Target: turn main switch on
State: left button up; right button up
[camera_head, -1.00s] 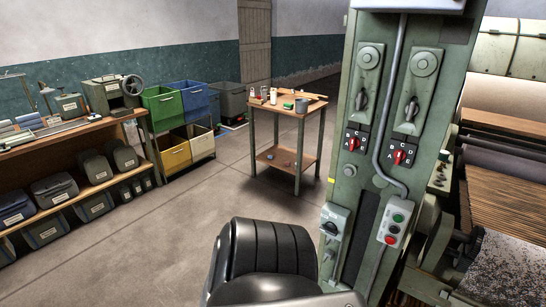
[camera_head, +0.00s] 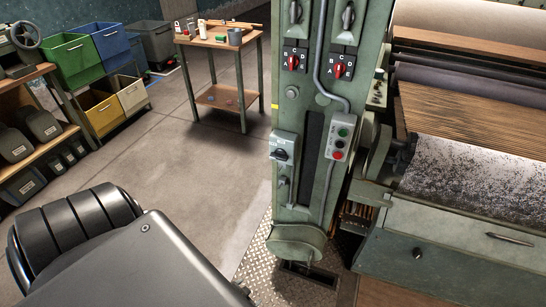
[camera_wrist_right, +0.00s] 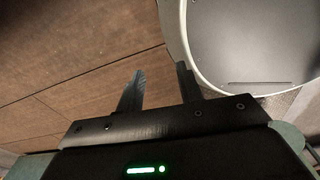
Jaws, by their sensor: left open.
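A green machine column (camera_head: 262,215) stands right of centre in the head view. A grey box with a black rotary handle, apparently the main switch (camera_head: 282,153), is on its left side at mid height. Its label is too small to read, and I cannot tell its setting. My left arm reaches in from the lower left. Only a small dark part of my left gripper (camera_head: 244,288) shows at the bottom edge, below and apart from the switch. My right gripper (camera_wrist_right: 158,86) shows in the right wrist view with its fingers apart and nothing between them.
Two red selector knobs (camera_head: 293,62) (camera_head: 341,67) and a push-button box (camera_head: 341,136) are also on the column. A machine with a speckled sheet (camera_head: 470,175) fills the right. A wooden table (camera_head: 222,38) and bins (camera_head: 133,96) stand behind. Floor left of the column is clear.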

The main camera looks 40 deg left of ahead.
pick_arm(q)
jog(key=w+a+r+n+t+b, duration=0.1)
jog(key=w+a+r+t+b, duration=0.25)
jog(key=w, duration=0.65)
jog(key=n+t+y+b, duration=0.35)
jog(key=t+y, duration=0.25)
jog(key=t, duration=0.5)
send_near(278, 159)
jog(key=p+x, duration=0.2)
jog(key=x, duration=0.5)
jog(key=shift+a, duration=0.1)
jog(key=shift+w+a+r, duration=0.1)
jog(key=shift+w+r, duration=0.05)
jog(key=shift+w, duration=0.2)
jog(key=shift+w+a+r+g, duration=0.1)
jog(key=shift+w+g, duration=0.15)
jog(key=shift+w, duration=0.05)
pick_arm(e)
notch_tip(278, 159, down, 6)
jog(key=shift+w, duration=0.3)
pick_arm(q)
jog(key=shift+c, duration=0.2)
pick_arm(e)
jog(key=shift+d+f, duration=0.1)
